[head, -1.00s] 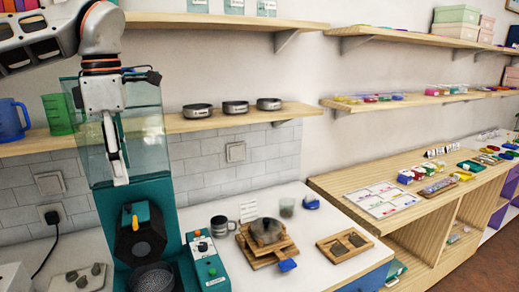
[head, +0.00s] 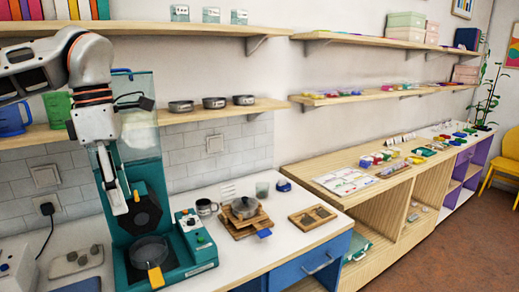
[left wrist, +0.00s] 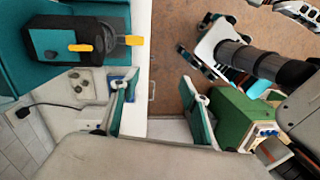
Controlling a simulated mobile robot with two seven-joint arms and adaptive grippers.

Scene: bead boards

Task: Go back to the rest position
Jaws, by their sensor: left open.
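My left gripper (head: 116,200) hangs pointing down in the head view, in front of the left side of a teal machine (head: 158,180) with a clear upper container. Its fingers look narrow there, seen nearly edge-on. In the left wrist view the two fingers of this gripper (left wrist: 157,80) stand wide apart, with nothing between them. The left arm comes in from the upper left of the head view. What looks like my right arm and gripper (left wrist: 200,60) shows at the upper right of the left wrist view; its finger spacing is unclear. No right gripper shows in the head view.
A round pan with a yellow handle (head: 155,278) sits at the machine's base. A pot (head: 244,207) stands on wooden boards to the right, beside a wooden tray (head: 313,217). Wall shelves with small pans (head: 214,103) run behind. The floor (head: 455,235) at right is clear.

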